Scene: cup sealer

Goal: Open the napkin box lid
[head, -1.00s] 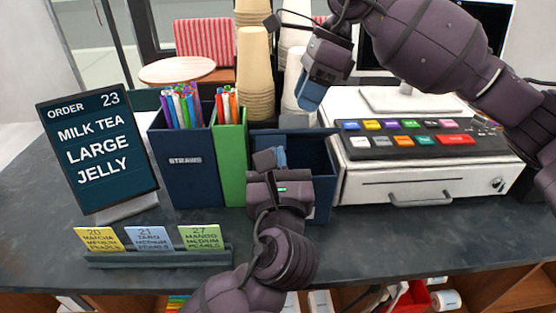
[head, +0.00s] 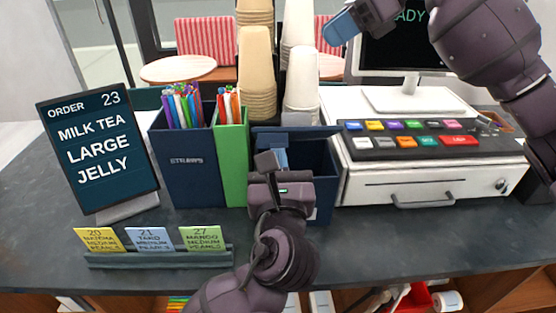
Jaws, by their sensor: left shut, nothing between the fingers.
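The dark blue napkin box (head: 324,190) stands on the counter between the green holder and the cash register. Its lid (head: 312,132) shows as a dark panel along the back of the box, and the dark inside shows in front of it. The lid's exact angle is hard to tell. My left gripper (head: 273,155) is shut and empty at the box's front left, its blue fingertips over the opening. It hides part of the box; I cannot tell whether it touches the lid. My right gripper (head: 340,28) is raised behind the box, near the screen; its jaw opening is unclear.
Cup stacks (head: 256,75) rise behind. The cash register (head: 425,180) is close on the right. An order sign (head: 98,150) and card rack (head: 160,258) stand left.

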